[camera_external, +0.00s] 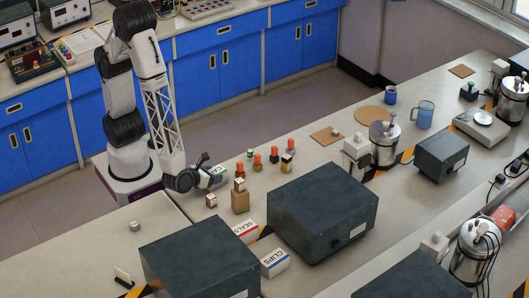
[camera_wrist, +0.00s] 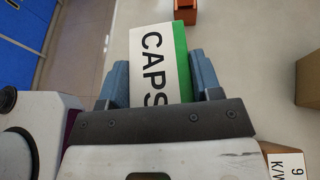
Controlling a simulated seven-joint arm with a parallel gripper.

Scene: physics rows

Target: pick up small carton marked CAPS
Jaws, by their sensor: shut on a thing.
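The small carton marked CAPS (camera_wrist: 158,65) is white with a green side, and it fills the space between my fingers in the wrist view. In the external view the carton (camera_external: 217,174) shows at the end of my arm, over the near bench. My gripper (camera_wrist: 157,82) is shut on it, with one blue-grey finger on each side. The lower part of the carton is hidden behind the gripper's dark bar. In the external view my gripper (camera_external: 206,176) is small and partly merged with the carton, and I cannot tell the carton's height above the bench.
A brown block (camera_external: 240,201) and a smaller block (camera_external: 211,200) stand close by. Several orange-topped items (camera_external: 274,154) stand to the right. Cartons marked SEALS (camera_external: 246,231) and CLIPS (camera_external: 275,262) lie nearer the camera, beside large dark boxes (camera_external: 322,210).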

